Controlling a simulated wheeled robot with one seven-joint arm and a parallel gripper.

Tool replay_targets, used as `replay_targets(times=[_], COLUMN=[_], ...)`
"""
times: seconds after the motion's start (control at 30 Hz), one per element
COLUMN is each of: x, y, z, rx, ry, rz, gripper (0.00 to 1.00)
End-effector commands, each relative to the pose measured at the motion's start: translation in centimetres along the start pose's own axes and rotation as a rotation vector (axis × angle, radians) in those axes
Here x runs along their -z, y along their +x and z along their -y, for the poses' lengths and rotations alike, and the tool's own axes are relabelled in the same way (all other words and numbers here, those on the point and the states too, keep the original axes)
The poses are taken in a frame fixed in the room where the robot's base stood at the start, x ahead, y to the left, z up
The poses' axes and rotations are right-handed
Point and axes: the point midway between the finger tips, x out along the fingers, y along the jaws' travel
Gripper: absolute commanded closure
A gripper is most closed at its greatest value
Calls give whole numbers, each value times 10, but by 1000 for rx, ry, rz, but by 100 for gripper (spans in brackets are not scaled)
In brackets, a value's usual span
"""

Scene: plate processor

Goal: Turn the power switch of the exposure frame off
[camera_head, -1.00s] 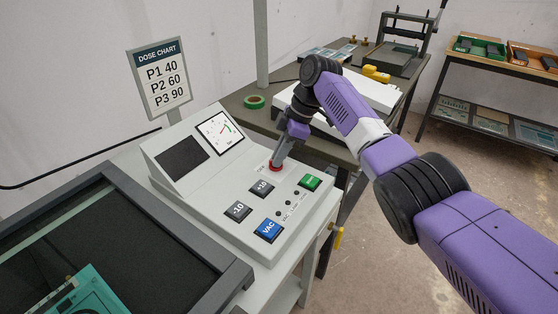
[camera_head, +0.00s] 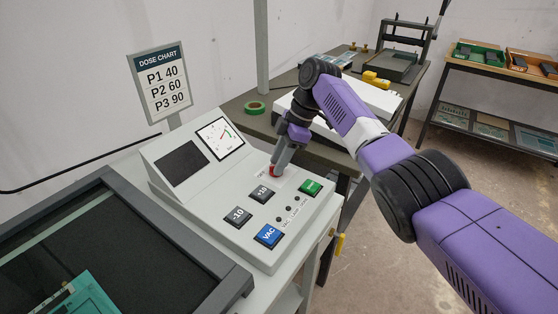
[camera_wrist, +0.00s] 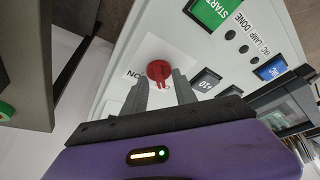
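The power switch is a red rotary knob (camera_head: 272,171) on a white label at the back right of the exposure frame's grey control panel (camera_head: 205,203). In the wrist view the red knob (camera_wrist: 160,71) shows whole, with its narrow grip pointing toward my gripper. My gripper (camera_wrist: 160,82) is open, one dark finger on each side of the grip; I cannot tell whether either touches it. In the head view my gripper (camera_head: 279,162) reaches down at the knob and partly hides it. The label's text is partly covered by a finger.
The green START button (camera_head: 311,187), the +10 (camera_head: 261,193) and -10 (camera_head: 237,216) buttons, and the blue VAC button (camera_head: 269,236) lie close by. A gauge (camera_head: 220,138) and dark display (camera_head: 182,163) stand behind. The dark-framed glass bed (camera_head: 215,290) is at front left.

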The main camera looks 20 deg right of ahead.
Motion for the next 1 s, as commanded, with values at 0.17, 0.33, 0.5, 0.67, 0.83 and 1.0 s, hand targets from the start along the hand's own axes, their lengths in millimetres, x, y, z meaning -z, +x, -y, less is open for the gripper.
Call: replay_targets(times=[0.17, 0.33, 0.5, 0.67, 0.83, 1.0], x=[0, 0, 0, 0, 0, 0], y=[-1, -18, -47, -68, -77, -78], z=[0, -1, -1, 0, 0, 0], rx=[0, -4, -3, -2, 0, 1], ry=[1, 1, 1, 0, 0, 0], rz=[0, 0, -1, 0, 0, 0], gripper=[66, 66, 66, 66, 66, 66])
